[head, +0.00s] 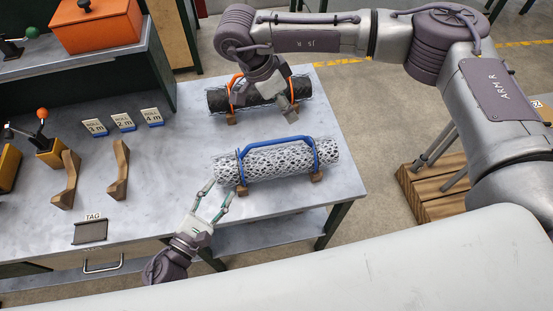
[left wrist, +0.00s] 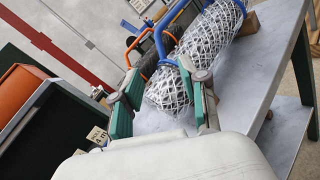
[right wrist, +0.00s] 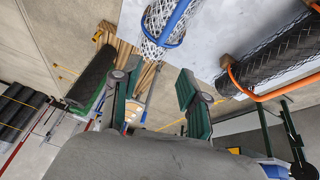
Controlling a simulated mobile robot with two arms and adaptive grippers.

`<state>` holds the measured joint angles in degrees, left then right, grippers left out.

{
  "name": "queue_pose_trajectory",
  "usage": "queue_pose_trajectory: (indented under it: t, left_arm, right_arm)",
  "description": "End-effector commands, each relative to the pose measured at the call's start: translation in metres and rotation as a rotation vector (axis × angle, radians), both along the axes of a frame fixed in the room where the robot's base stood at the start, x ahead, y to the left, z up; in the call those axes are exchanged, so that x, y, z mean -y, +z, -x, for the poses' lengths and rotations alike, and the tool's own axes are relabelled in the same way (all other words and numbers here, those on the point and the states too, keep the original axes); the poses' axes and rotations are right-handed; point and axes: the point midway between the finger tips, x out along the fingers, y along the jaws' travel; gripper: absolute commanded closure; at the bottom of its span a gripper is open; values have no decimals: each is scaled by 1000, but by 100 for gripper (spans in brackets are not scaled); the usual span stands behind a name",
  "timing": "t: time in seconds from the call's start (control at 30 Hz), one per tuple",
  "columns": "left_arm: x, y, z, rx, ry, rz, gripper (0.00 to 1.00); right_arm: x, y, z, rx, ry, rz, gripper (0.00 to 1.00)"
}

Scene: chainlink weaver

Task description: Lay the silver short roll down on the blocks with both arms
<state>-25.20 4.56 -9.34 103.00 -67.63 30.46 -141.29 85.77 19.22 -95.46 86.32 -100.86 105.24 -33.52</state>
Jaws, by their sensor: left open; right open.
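The silver roll (head: 275,161), a mesh cylinder with a blue carrying frame (head: 240,166), lies level over small brown wooden blocks (head: 242,190) on the grey table. It also shows in the left wrist view (left wrist: 205,45) and at the top of the right wrist view (right wrist: 155,40). My left gripper (head: 219,189) is open and empty beside the roll's left end, on the near side. In its wrist view the roll's end lies beyond the two fingers. My right gripper (head: 268,100) is open above or just in front of the dark roll, apart from the silver roll.
A dark roll (head: 260,92) with an orange frame lies behind the silver one. Two wooden cradles (head: 67,180) (head: 120,170), number cards (head: 123,122) and a tag holder (head: 90,232) stand at left. An orange box (head: 97,25) sits on the raised shelf.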

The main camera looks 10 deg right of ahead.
Motion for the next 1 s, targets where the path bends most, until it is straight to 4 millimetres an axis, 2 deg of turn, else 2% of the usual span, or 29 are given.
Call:
queue_pose_trajectory:
  t: [0.23, 0.7, 0.83, 1.0]
  left_arm:
    - [12, 1, -17, 2, 0, 3, 56]
    - [68, 1, -87, 0, 1, 4, 56]
    - [78, 1, -99, -1, 3, 3, 56]
    - [84, 0, -107, -1, 2, 2, 56]
  right_arm:
    - [8, -20, 2, -4, -2, -1, 56]
    - [43, -101, 5, -3, -2, -3, 56]
    - [49, -116, 5, -3, 0, -4, 56]
    - [53, -126, 6, -3, 1, -4, 56]
